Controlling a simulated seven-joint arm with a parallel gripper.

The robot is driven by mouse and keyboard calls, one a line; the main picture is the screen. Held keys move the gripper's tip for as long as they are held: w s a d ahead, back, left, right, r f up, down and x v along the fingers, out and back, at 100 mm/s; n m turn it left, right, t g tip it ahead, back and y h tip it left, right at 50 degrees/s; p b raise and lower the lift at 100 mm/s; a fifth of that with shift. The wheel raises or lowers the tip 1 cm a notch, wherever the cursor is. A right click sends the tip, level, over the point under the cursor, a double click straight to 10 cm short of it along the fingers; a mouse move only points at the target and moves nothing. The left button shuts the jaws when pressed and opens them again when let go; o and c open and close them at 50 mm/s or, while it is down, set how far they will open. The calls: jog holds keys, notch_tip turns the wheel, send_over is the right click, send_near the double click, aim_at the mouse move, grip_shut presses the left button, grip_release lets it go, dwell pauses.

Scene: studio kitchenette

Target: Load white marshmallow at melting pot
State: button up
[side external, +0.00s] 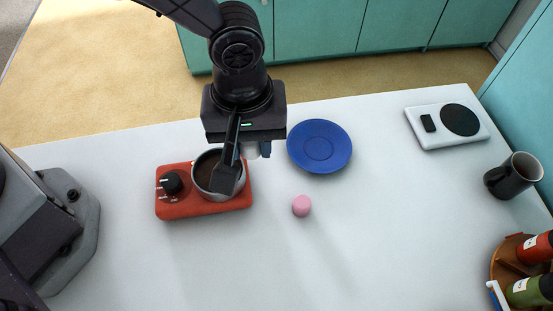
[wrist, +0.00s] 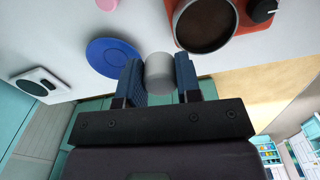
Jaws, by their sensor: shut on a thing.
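The white marshmallow (wrist: 159,70) is a pale cylinder held between the two blue fingers of my gripper (wrist: 160,82). In the side external view, my gripper (side external: 250,151) is above the table at the right edge of the melting pot, and only a sliver of the marshmallow (side external: 252,150) shows. The melting pot (side external: 203,179) is a grey-rimmed bowl with dark brown contents on a red base (side external: 186,208) with a black knob. Part of my arm hides its right side. In the wrist view, the pot (wrist: 205,25) is right of the marshmallow, apart from it.
A blue plate (side external: 319,146) lies right of my gripper. A pink marshmallow (side external: 301,206) stands on the table in front of it. A white scale (side external: 445,138), a dark mug (side external: 513,176) and a wooden holder with bottles (side external: 512,266) are at the right. The front middle is clear.

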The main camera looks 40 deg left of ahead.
jog(key=a, duration=0.2)
jog(key=s+a, duration=0.1)
jog(key=s+a+f, duration=0.1)
jog(key=a, duration=0.1)
jog(key=shift+s+a, duration=0.2)
jog(key=shift+a, duration=0.1)
jog(key=shift+s+a+f+m, duration=0.2)
jog(key=shift+f+m, duration=0.1)
jog(key=shift+m, duration=0.1)
jog(key=shift+w+d+f, duration=0.1)
jog(key=shift+f, duration=2.8)
jog(key=shift+f, duration=0.65)
jog(key=shift+r, duration=0.1)
jog(key=shift+r, duration=3.5)
